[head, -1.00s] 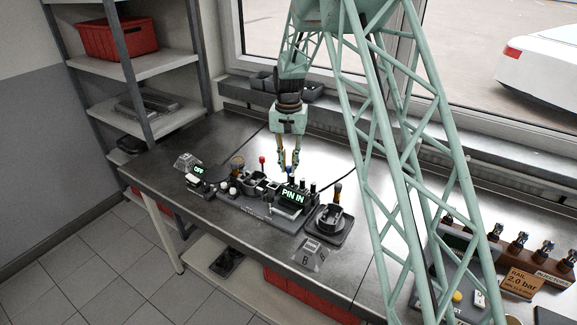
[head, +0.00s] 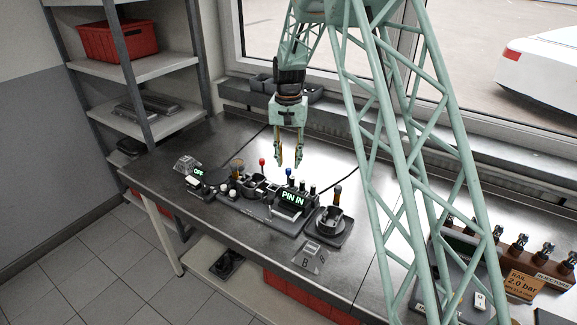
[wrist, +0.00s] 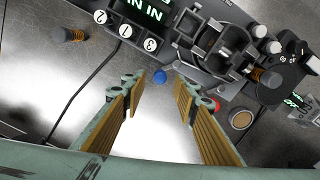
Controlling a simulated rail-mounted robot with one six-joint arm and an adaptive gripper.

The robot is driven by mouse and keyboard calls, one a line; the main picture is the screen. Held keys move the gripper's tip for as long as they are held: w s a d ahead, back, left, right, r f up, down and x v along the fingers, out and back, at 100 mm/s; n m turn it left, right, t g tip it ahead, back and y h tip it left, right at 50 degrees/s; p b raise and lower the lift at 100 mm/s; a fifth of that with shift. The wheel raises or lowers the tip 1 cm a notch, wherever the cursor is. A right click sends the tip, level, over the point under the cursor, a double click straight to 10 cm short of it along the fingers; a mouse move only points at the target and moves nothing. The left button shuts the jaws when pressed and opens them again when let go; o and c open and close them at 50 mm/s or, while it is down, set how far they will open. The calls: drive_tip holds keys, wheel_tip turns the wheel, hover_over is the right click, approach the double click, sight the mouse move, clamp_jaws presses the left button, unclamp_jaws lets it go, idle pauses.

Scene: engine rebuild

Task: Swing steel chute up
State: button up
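My gripper (head: 289,162) hangs above the bench fixture (head: 252,203) in the head view. In the wrist view my gripper (wrist: 160,82) is open, its two ribbed finger pads apart with nothing between them. A blue knob (wrist: 160,76) shows between and just beyond the fingertips. The blue knob (head: 289,172) also shows below the fingers in the head view. The fixture carries a lit "PIN IN" display (head: 292,198). A grey metal bracket (wrist: 190,24) stands beside the round housing in the wrist view. I cannot tell for certain which part is the steel chute.
A red knob (head: 262,162) stands left of the blue one. A dark tray (head: 328,226) with a round part lies to the right. An "OFF" display (head: 198,173) is at the left. Injectors (head: 519,244) stand in a rack at far right.

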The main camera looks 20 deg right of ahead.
wheel_tip(320, 180, up, 8)
drive_tip(key=shift+r, duration=0.25)
idle(0.6)
drive_tip(key=s+a+r+n+t+b, duration=0.1)
drive_tip(key=s+r, duration=0.9)
drive_tip(key=s, duration=0.4)
drive_tip(key=s+a+r+n+t+b, duration=0.1)
drive_tip(key=s+r+b, duration=0.1)
drive_tip(key=s+r, duration=1)
drive_tip(key=s+f+n+t+b, duration=0.1)
drive_tip(key=s+f, duration=0.1)
drive_tip(key=s, duration=1.4)
drive_tip(key=s+a+f+n+t+b, duration=0.1)
drive_tip(key=s+f+n, duration=0.1)
drive_tip(key=s, duration=1.5)
drive_tip(key=shift+s+a+f, duration=0.15)
drive_tip(key=shift+a+f, duration=0.05)
drive_tip(key=shift+f, duration=0.4)
